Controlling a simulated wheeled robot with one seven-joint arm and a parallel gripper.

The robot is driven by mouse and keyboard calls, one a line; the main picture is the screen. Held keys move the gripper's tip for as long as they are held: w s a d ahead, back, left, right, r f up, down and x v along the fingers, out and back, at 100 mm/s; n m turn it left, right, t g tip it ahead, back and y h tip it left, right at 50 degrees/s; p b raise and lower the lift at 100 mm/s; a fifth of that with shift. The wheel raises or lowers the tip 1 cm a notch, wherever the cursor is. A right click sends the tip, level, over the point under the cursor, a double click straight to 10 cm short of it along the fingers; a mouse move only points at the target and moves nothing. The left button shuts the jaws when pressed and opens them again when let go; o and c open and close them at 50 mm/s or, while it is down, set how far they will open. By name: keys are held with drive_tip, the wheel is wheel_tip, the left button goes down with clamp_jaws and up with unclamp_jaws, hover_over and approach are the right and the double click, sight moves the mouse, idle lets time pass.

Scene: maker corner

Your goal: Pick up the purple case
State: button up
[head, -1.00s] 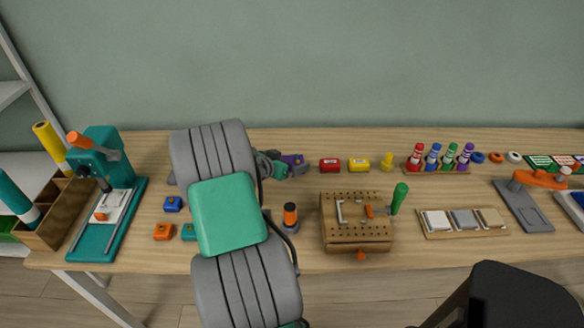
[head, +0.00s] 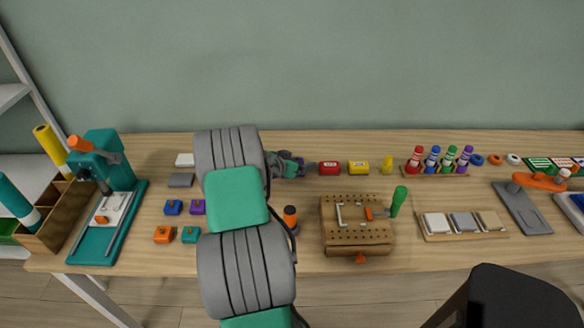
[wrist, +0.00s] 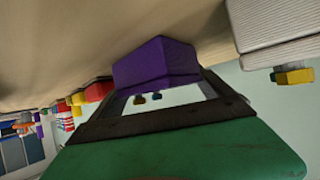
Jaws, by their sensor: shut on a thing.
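The purple case (wrist: 155,62) fills the upper middle of the wrist view, between the fingers of my gripper (wrist: 160,88). My gripper is shut on it. In the head view my gripper (head: 291,166) is toward the back of the table, left of the red case, and the purple case cannot be made out there. I cannot tell from these views whether the case touches the table.
A red case (head: 330,168) and a yellow case (head: 359,167) stand close to the right of my gripper. An orange-topped cylinder (head: 290,217) and a pegboard block (head: 357,222) are nearer the front. A teal press (head: 104,160) stands at left.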

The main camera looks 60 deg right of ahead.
drive_tip(key=c, duration=0.5)
drive_tip(key=shift+r, duration=0.1)
drive_tip(key=shift+c, duration=0.2)
